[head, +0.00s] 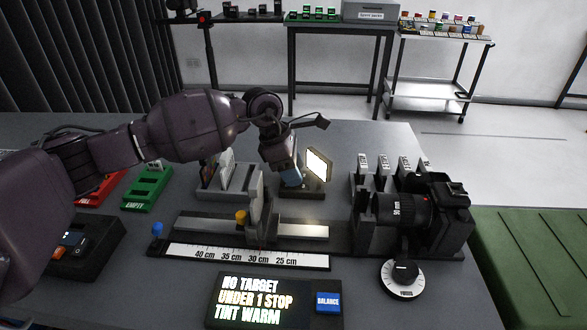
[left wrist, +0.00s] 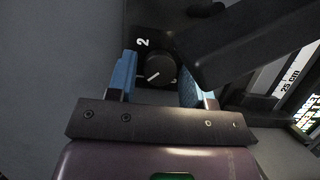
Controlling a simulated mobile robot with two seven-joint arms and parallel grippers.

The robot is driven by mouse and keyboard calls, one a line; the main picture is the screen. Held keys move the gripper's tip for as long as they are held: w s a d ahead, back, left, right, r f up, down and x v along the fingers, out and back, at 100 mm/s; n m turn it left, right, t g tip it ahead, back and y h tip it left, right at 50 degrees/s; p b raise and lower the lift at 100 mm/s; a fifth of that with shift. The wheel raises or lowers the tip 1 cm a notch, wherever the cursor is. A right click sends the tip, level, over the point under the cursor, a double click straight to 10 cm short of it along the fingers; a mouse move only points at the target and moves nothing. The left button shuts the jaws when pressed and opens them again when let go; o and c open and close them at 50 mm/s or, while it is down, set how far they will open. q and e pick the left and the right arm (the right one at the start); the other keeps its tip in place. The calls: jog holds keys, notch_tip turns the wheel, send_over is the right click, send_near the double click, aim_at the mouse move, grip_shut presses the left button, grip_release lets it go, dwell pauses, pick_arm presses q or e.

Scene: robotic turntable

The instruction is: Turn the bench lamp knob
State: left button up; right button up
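The bench lamp (head: 318,164) is lit, its bright panel on a dark base (head: 309,193) behind the rail. Its knob (left wrist: 158,70) is round and black with a white pointer line, and shows in the left wrist view beside a white "2". My left gripper (head: 290,174) points down at the lamp base, just left of the lit panel. In the left wrist view its blue fingers (left wrist: 157,76) are apart, one on each side of the knob. A gap shows at the left finger; contact at the right finger cannot be told. The knob is hidden in the head view. My right gripper is not in view.
A rail with a distance scale (head: 248,257) lies in front of the lamp. A camera (head: 437,213) stands at right, with a round dial (head: 403,277) before it. A display (head: 262,303) is at the front. A green tray (head: 147,188) sits at left.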

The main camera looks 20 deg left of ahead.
pick_arm(q)
jog(key=shift+o, duration=0.8)
jog(key=p+v, duration=0.1)
jog(key=v, duration=1)
jog(key=shift+p, duration=0.3)
jog(key=shift+f, duration=0.1)
